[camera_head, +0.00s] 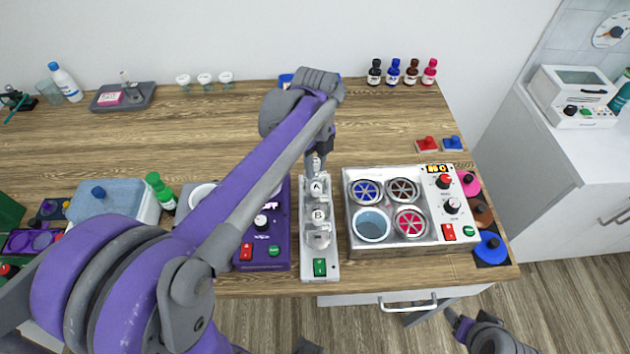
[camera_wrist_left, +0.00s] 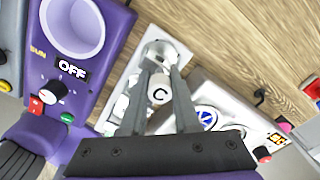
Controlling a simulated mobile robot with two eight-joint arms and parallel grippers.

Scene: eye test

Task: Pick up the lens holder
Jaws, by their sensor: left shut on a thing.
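A narrow white rack (camera_head: 319,270) with a green switch stands on the wooden table and bears round clear pieces marked A (camera_head: 317,188) and B (camera_head: 319,214). My left gripper (camera_head: 317,160) is at the rack's far end, pointing down. In the left wrist view its two fingers (camera_wrist_left: 166,75) are shut on a small white round piece marked C (camera_wrist_left: 160,93), which looks like the lens holder. I cannot tell whether it is clear of the rack. My right arm's end (camera_head: 462,325) shows at the bottom right; its fingers are not clear.
A purple device (camera_head: 279,252) reading OFF stands close left of the rack. A silver box (camera_head: 364,249) with four round wells is close right. Several dropper bottles (camera_head: 392,75) stand at the back. My left arm covers the table's left middle. The back middle is mostly free.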

